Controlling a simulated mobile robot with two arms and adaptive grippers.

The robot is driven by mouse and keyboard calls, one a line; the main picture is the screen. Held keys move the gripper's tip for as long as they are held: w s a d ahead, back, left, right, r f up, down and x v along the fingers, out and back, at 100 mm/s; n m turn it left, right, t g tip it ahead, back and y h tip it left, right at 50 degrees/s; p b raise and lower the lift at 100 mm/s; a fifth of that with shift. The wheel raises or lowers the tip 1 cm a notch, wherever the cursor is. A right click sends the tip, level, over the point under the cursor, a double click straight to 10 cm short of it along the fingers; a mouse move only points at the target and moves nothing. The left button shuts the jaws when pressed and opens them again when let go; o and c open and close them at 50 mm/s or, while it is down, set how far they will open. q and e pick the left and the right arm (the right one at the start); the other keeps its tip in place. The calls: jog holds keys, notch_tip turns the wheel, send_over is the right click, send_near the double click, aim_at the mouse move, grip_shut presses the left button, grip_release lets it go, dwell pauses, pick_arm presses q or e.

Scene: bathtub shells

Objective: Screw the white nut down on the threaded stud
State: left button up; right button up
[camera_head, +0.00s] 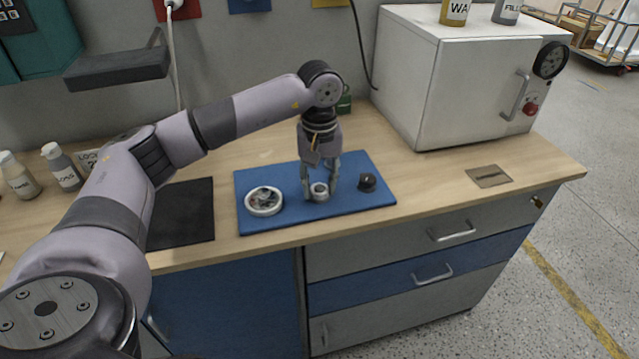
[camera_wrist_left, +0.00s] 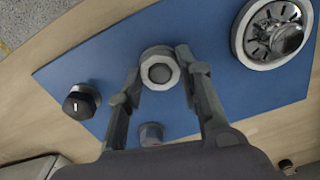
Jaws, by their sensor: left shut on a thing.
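The white nut (camera_head: 319,189) is a pale ring low over the blue mat, between the fingertips of my left gripper (camera_head: 320,194). In the left wrist view the nut (camera_wrist_left: 147,53) shows as a light faceted ring, and the two fingers of the left gripper (camera_wrist_left: 160,66) are shut on its sides. A grey round end (camera_wrist_left: 159,73) fills the middle of the ring; it looks like the threaded stud's top. Threads and how far down the nut sits are hidden. My right gripper is not in view.
The blue mat (camera_head: 290,218) also holds a white round dish with metal parts (camera_head: 264,211) at left and a black knob (camera_head: 367,182) at right. A small grey-blue piece (camera_wrist_left: 151,134) lies between the fingers' bases in the wrist view. A white oven-like box (camera_head: 405,75) stands behind.

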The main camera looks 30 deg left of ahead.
pick_arm(q)
jog(key=m+b, duration=0.1)
jog(key=m, duration=0.4)
jog(key=shift+f+m, duration=0.1)
jog(key=shift+m, duration=0.3)
jog(key=m+b, duration=0.1)
jog(key=m, duration=0.4)
jog(key=o, duration=1.3)
jog(key=shift+c, duration=0.6)
